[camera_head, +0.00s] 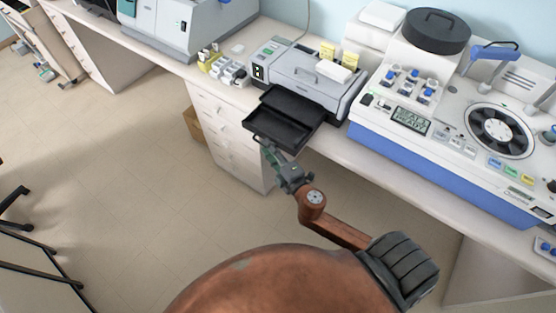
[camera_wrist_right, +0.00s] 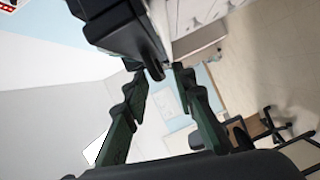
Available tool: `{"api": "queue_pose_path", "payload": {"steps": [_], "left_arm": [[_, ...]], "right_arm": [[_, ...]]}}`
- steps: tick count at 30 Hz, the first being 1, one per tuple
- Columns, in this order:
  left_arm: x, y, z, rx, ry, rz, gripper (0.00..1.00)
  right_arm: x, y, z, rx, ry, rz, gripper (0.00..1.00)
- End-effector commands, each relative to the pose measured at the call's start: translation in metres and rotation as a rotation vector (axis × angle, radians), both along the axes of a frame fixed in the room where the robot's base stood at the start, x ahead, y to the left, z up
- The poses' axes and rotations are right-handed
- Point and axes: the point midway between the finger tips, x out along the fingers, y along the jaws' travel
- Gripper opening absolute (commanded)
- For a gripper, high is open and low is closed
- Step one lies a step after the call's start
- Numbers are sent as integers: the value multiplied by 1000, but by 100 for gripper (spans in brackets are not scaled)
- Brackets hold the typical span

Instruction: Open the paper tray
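The grey printer (camera_head: 308,74) stands on the white counter in the head view. Its black paper tray (camera_head: 284,118) sticks out from the front, past the counter edge. My right gripper (camera_head: 268,150) is at the tray's front left edge. In the right wrist view, its dark green fingers (camera_wrist_right: 160,72) stand apart, with a dark part of the tray (camera_wrist_right: 120,27) close to the tips. The contact between the fingers and the tray lip is partly hidden. My left gripper is not in view.
A large white and blue staining machine (camera_head: 450,119) stands right of the printer. A small rack of bottles (camera_head: 225,68) and a grey device (camera_head: 185,25) are on the left. White drawers (camera_head: 229,128) are below the counter. The floor at left is mostly clear.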

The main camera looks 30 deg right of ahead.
Motion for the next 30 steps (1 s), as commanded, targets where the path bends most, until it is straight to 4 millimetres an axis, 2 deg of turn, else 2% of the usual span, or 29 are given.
{"api": "queue_pose_path", "payload": {"steps": [6,12,19,30], "left_arm": [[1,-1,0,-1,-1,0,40],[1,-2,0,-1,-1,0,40],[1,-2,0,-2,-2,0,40],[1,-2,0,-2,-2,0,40]], "right_arm": [[-47,-1,3,3,4,-4,24],[-77,-1,5,3,3,-4,24],[-90,-1,8,1,0,-2,24],[-91,-1,8,0,0,-1,24]]}}
